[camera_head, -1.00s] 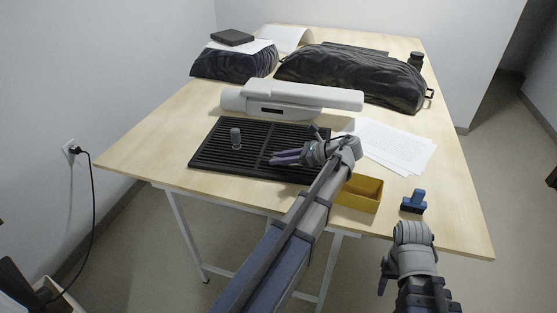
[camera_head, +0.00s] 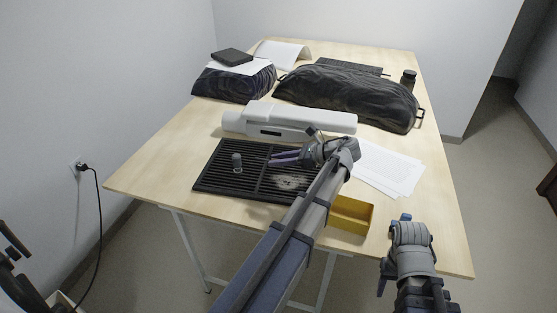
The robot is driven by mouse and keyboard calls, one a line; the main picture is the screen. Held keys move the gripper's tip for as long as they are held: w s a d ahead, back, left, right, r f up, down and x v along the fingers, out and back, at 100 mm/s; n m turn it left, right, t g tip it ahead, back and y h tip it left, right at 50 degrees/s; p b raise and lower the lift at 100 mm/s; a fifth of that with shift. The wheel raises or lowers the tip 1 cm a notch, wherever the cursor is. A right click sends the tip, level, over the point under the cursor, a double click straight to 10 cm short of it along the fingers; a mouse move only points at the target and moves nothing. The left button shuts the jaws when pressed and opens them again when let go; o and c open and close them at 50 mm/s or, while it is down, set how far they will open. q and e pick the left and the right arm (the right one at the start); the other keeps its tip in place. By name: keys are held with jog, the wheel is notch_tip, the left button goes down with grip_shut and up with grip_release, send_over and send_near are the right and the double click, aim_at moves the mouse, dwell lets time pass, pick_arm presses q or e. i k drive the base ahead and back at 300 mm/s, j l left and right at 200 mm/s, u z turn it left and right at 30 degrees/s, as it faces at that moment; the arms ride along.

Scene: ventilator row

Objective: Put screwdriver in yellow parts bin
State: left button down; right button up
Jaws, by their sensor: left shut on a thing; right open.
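A grey knob-like part (camera_head: 237,160) stands on the black grille (camera_head: 215,176), which has a pale patch (camera_head: 292,182). A white ventilator-like casing (camera_head: 290,120) lies behind it. Papers (camera_head: 390,168) lie at right.

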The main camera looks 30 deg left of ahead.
aim_at(347, 225)
jog(key=l, duration=1.45)
jog(key=k, duration=0.05)
